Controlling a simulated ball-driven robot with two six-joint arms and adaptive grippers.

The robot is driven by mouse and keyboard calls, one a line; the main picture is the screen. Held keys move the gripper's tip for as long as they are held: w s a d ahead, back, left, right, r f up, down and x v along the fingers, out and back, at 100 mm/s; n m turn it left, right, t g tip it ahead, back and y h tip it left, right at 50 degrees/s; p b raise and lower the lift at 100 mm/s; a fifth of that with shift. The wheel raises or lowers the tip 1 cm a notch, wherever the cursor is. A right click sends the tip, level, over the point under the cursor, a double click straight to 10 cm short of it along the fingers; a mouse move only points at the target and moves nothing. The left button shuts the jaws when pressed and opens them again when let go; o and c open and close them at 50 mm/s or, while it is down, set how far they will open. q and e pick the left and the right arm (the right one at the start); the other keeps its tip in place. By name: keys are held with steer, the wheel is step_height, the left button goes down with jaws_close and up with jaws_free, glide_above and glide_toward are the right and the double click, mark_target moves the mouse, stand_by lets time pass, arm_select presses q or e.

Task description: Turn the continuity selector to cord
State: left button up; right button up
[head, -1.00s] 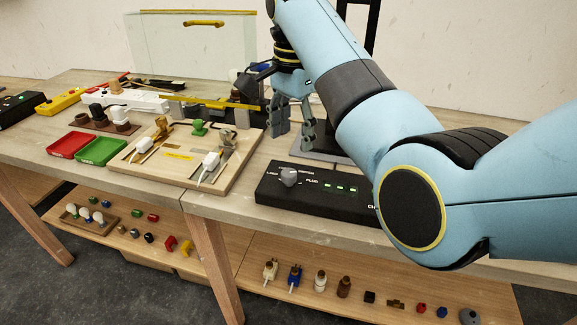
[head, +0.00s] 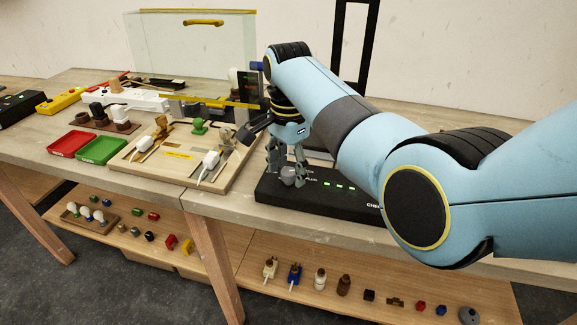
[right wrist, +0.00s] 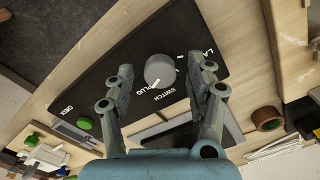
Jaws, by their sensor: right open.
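The continuity selector is a grey round knob (head: 288,176) on a black tester box (head: 325,205) near the table's front edge. In the right wrist view the knob (right wrist: 159,70) shows with the labels PLUG, SWITCH and a partly cut-off LA... around it. I cannot read a cord label. My right gripper (head: 286,170) points down over the knob. In the right wrist view its two fingers (right wrist: 160,78) are open, one on each side of the knob, with gaps visible. I cannot tell how far the fingertips are above the box. My left gripper is not in view.
Several small green lights (head: 343,187) are lit on the box. A wooden board (head: 178,163) with white plugs lies left of it. Red (head: 72,144) and green (head: 101,150) trays stand farther left. A lower shelf (head: 330,270) holds several small parts.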

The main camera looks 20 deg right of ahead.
jaws_close()
stand_by(0.3)
steer(key=n+p, duration=0.3)
steer(key=shift+r, duration=0.25)
steer(key=n+p, duration=0.3)
steer(key=n, duration=0.1)
steer(key=n+p, duration=0.1)
steer(key=n, duration=0.5)
steer(key=shift+f+p, duration=0.1)
steer(key=shift+p, duration=0.3)
steer(key=n+p, duration=0.1)
steer(key=n, duration=0.3)
steer(key=shift+w+n, duration=0.1)
steer(key=shift+n, duration=0.2)
